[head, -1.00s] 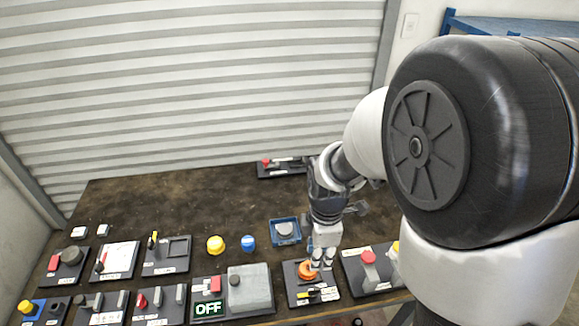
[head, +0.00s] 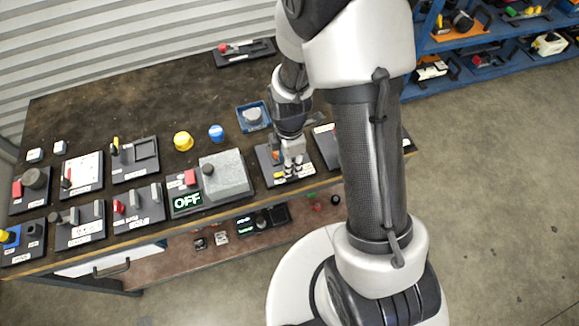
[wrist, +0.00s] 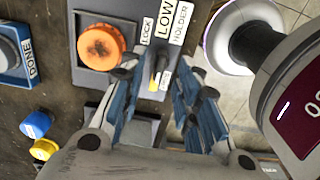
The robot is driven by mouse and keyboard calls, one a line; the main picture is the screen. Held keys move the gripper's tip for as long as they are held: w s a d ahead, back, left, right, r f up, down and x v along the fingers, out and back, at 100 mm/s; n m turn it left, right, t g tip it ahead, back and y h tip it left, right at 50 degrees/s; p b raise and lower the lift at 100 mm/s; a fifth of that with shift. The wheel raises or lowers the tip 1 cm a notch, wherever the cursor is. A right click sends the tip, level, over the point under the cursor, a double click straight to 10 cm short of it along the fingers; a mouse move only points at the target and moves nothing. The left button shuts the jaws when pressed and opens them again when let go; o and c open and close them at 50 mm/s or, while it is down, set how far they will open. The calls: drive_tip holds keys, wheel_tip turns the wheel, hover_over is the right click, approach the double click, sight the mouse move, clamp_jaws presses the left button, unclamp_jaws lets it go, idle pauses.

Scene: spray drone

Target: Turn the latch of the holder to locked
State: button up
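The holder (wrist: 116,13) is a dark plate with a round orange piece (wrist: 101,47) and white labels reading LOCK, LOW and HOLDER in the wrist view. Its latch (wrist: 157,76) looks like a small dark lever with yellow on it, beside the orange piece. In the head view the holder (head: 266,168) lies near the table's front edge, partly covered by my gripper (head: 292,172). In the wrist view my gripper (wrist: 163,85) is open, its blue fingers on either side of the latch area. I cannot tell whether they touch the latch.
A grey block panel with an OFF display (head: 187,200) stands left of the holder. A blue tray (head: 241,118) with a grey piece lies behind it. Another panel (head: 325,145) is close on the right. Several more panels line the table's left side. Bare table lies behind.

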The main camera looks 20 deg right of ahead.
drive_tip(key=shift+f, duration=1.05)
drive_tip(key=shift+c, duration=0.6)
clamp_jaws()
